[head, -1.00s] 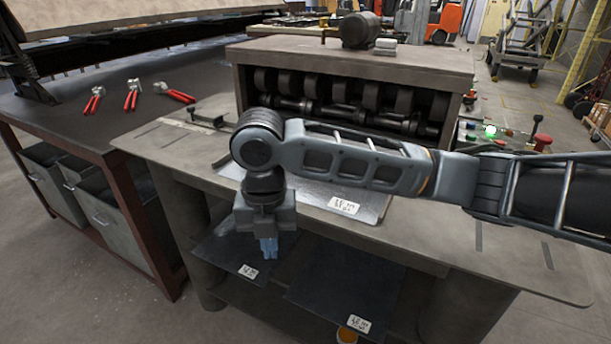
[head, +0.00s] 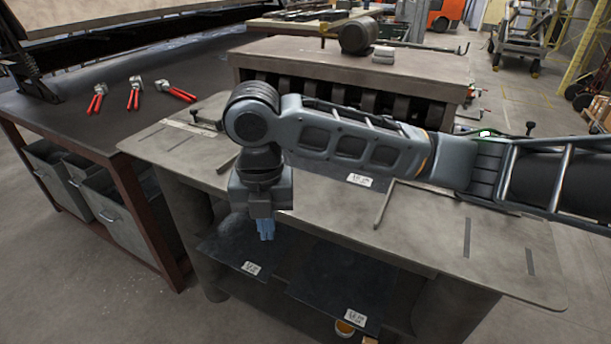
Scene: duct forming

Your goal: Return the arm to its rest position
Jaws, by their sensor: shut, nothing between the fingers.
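My gripper (head: 266,229) points down at the left end of my bent arm, with its blue fingertips together and nothing between them. In the picture it is over the front edge of the grey workbench (head: 480,262), with the lower shelf behind it. The arm comes in from the right and crosses in front of the forming machine (head: 350,70), hiding part of its row of rollers. A dark labelled sheet (head: 360,179) shows partly from behind the arm on the bench top.
Several red-handled hand tools (head: 134,92) lie on the dark table at left. Labelled dark sheets (head: 335,290) lie on the lower shelf. A thin angled metal bar (head: 383,207) is on the bench top. The bench's front right is clear.

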